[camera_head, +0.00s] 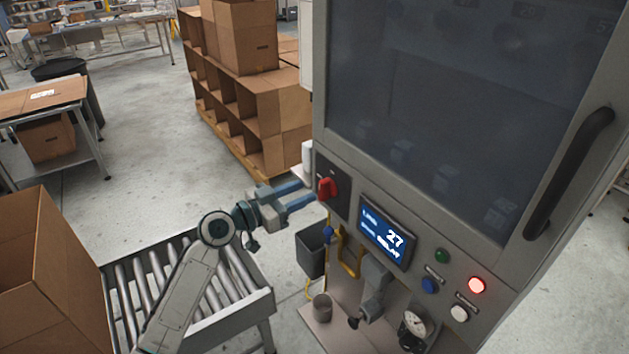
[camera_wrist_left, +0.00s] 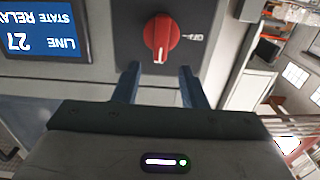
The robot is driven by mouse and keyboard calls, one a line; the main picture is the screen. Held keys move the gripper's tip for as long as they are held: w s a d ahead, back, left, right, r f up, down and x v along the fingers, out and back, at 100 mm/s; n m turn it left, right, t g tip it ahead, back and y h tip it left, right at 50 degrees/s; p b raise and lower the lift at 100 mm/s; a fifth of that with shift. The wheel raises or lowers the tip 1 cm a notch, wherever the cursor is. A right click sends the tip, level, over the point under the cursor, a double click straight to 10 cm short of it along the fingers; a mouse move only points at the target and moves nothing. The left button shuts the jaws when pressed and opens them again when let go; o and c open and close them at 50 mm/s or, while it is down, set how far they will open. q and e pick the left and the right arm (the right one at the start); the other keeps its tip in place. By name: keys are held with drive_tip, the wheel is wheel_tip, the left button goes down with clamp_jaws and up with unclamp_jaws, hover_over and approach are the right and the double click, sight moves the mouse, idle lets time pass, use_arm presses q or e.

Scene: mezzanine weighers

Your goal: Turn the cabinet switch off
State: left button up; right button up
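The cabinet switch is a red rotary knob (camera_head: 328,188) on a dark plate at the left of the cabinet's (camera_head: 318,120) lower front. In the left wrist view the knob (camera_wrist_left: 161,40) has its grip bar upright in the picture, with an OFF label to its right. My left gripper (camera_head: 310,193) is open, its two blue fingers pointing at the switch. In the left wrist view the fingertips (camera_wrist_left: 160,72) are spread wider than the knob, which appears just beyond them; nothing is between the fingers. My right gripper is not in view.
A screen (camera_head: 386,232) reading 27 and several buttons, one lit red (camera_head: 476,285), sit right of the switch. A gauge (camera_head: 416,323) and grey fitting (camera_head: 372,285) are below. A roller conveyor (camera_head: 255,290) stands under my left arm. Cardboard boxes (camera_head: 240,40) stand behind.

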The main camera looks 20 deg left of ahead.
sight(319, 185)
use_arm(q)
drive_tip(key=p+x, duration=0.1)
drive_tip(key=x, duration=0.2)
drive_tip(key=shift+w+d+r, duration=0.15)
drive_tip(key=shift+w+d, duration=0.4)
drive_tip(key=shift+w, duration=0.05)
clamp_jaws()
